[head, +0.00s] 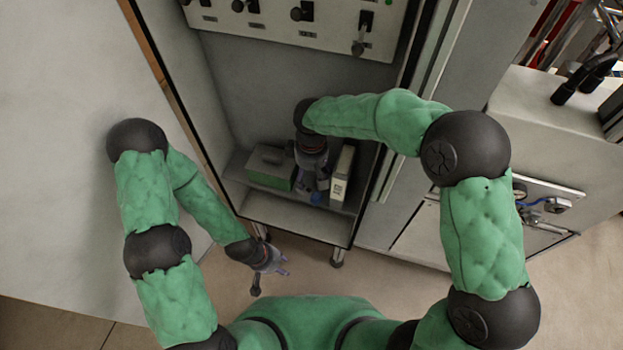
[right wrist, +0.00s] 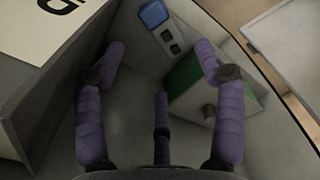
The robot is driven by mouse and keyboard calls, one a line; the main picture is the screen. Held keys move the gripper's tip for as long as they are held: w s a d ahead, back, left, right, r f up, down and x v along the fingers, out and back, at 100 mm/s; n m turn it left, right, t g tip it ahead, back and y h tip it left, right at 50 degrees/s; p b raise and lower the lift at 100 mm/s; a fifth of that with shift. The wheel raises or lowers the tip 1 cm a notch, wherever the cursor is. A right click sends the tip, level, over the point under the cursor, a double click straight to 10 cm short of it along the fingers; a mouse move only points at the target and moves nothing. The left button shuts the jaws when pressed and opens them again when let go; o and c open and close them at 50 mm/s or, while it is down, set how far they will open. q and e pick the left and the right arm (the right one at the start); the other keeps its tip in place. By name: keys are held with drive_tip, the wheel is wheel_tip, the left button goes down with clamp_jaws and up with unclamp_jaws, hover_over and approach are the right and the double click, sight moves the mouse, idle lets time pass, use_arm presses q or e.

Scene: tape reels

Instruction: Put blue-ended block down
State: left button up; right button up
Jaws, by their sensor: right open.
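The blue-ended block (right wrist: 168,36) lies in the right wrist view beyond and between my right fingertips, with its blue end at the top and dark square marks on its pale body. In the head view only its blue end (head: 317,197) shows clearly, below my right gripper (head: 314,184). My right gripper (right wrist: 161,58) is open, its purple fingers spread on either side with a gap to the block. My left gripper (head: 272,262) hangs empty in front of the cabinet, low in the head view, with its fingers apart.
A cabinet shelf (head: 234,172) holds a green-sided grey box (head: 271,167) left of my right gripper and a white box (head: 342,174) close on its right. The green-sided box (right wrist: 190,82) also shows in the right wrist view. A switch panel (head: 300,32) hangs above.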

drive_tip(key=shift+r+p, duration=0.55)
drive_tip(key=shift+r, duration=1.6)
